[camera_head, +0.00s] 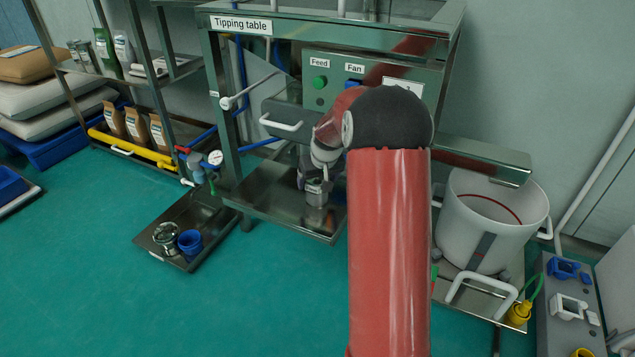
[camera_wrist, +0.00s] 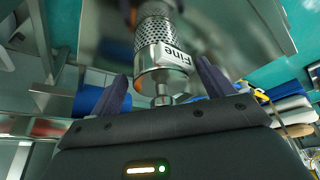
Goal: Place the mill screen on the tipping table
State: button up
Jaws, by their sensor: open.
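The mill screen (camera_wrist: 160,48) is a perforated steel cylinder with a "Fine" label and a small knob facing my gripper. In the wrist view it lies between the fingers of my gripper (camera_wrist: 162,72), which is open, with a gap at the left finger. In the head view my gripper (camera_head: 314,180) is low over the steel shelf under the machine, and a small metal piece (camera_head: 317,194) shows below it. The tipping table (camera_head: 335,25) is the labelled steel top above the control panel. My arm hides part of the machine.
A floor tray (camera_head: 152,243) at left holds a metal cylinder (camera_head: 166,236) and a blue cup (camera_head: 190,243). A valve with a gauge (camera_head: 215,157) stands behind it. A white drum (camera_head: 490,220) stands at right. A white handle (camera_head: 282,125) juts out near my arm. The green floor in front is clear.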

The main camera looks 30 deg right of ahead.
jog(key=s+a+r, duration=0.3)
jog(key=s+r, duration=0.2)
jog(key=r, duration=0.2)
jog(key=s+a+r, duration=0.4)
jog(key=s+r, duration=0.1)
jog(key=r, duration=0.3)
jog(key=s+a, duration=0.5)
jog(key=s, duration=0.7)
jog(key=s+a+r+n+t, duration=0.1)
jog(key=s+a, duration=0.5)
jog(key=s, duration=0.7)
jog(key=shift+a+r+y, duration=0.15)
jog(key=shift+r+y, duration=0.1)
jog(key=shift+y, duration=0.05)
